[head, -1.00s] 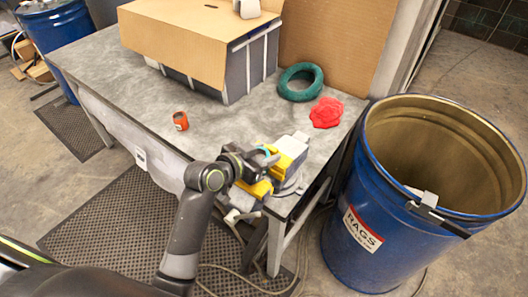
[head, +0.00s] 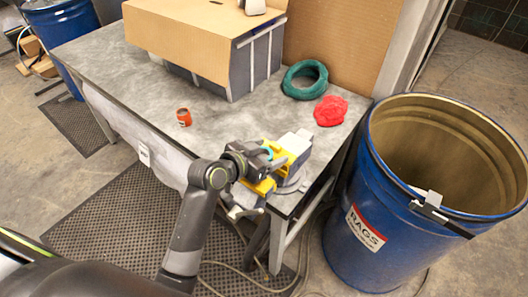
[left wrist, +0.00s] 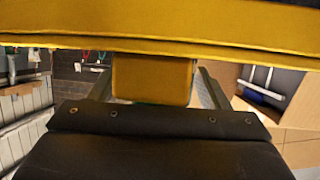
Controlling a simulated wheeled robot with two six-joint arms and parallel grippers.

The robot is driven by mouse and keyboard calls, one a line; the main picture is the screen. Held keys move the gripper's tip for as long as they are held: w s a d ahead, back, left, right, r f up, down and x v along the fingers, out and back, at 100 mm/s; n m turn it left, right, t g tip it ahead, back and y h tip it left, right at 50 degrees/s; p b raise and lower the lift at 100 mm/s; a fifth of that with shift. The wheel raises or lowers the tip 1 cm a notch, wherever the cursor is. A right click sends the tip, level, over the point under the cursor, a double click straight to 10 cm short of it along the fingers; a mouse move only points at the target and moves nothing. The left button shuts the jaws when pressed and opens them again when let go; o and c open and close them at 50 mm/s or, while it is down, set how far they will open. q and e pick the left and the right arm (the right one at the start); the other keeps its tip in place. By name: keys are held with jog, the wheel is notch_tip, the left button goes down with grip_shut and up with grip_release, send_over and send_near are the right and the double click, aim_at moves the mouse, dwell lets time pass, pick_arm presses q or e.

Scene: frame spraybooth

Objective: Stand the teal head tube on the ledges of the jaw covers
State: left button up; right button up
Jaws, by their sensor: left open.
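The vise with yellow jaw covers (head: 297,146) is at the near right corner of the grey bench. The nearer cover (head: 262,187) is partly behind my left gripper. The teal head tube (head: 268,152) shows as a small curved piece at the covers, mostly hidden by my gripper; I cannot tell how it sits on the ledges. My left gripper (head: 268,160) is open at the vise, close to the tube. In the left wrist view a yellow jaw cover (left wrist: 160,30) spans the top, above the dark gripper body. My right gripper is not in view.
An orange can (head: 184,117) stands left on the bench (head: 120,70). A green tape or cable roll (head: 304,80) and a red rag (head: 330,111) lie behind the vise. A cardboard-topped box (head: 195,40) stands at the back. A blue rag drum (head: 375,225) stands right.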

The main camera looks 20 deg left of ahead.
pick_arm(q)
jog(key=shift+s+a, duration=0.1)
jog(key=v, duration=1.7)
jog(key=shift+r, duration=0.2)
